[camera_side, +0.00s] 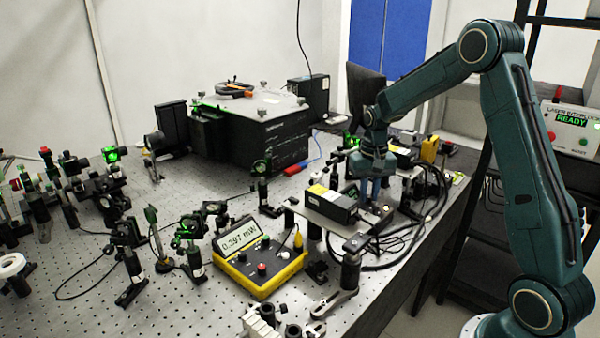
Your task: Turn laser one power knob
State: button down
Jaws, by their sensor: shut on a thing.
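My gripper (371,198) points straight down in the middle right of the side view. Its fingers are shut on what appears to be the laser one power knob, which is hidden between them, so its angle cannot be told. The fingers are at the right end of a black laser box (332,204) with a yellow label, which sits on a raised metal plate (311,214). A second dark box with a yellow label (404,151) lies behind my gripper.
A yellow power meter (262,262) reading about 0.397 mW stands in front. Black cables (410,230) loop right of the gripper. Green-lit optics mounts crowd the left. A large black spectrometer (255,130) stands behind. A panel reading READY (572,121) is at far right.

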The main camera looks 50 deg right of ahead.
aim_at(368, 198)
jog(key=c, duration=1.3)
grip_release()
jog(key=shift+c, duration=0.2)
jog(key=shift+r, duration=0.1)
notch_tip(368, 198, up, 14)
jog(key=s+a+r+n+t, duration=0.1)
jog(key=s+a+r+n, duration=0.15)
jog(key=s+a, duration=0.3)
jog(key=s+a+r+n+t, duration=0.2)
jog(key=s+a+r, duration=0.1)
jog(key=s+a, duration=0.3)
jog(key=s+a+f+n+t, duration=0.2)
jog(key=s+a, duration=0.6)
jog(key=s, duration=0.4)
jog(key=shift+a+f+n+t, duration=0.15)
jog(key=shift+f+n+t, duration=0.15)
jog(key=shift+f+n, duration=0.45)
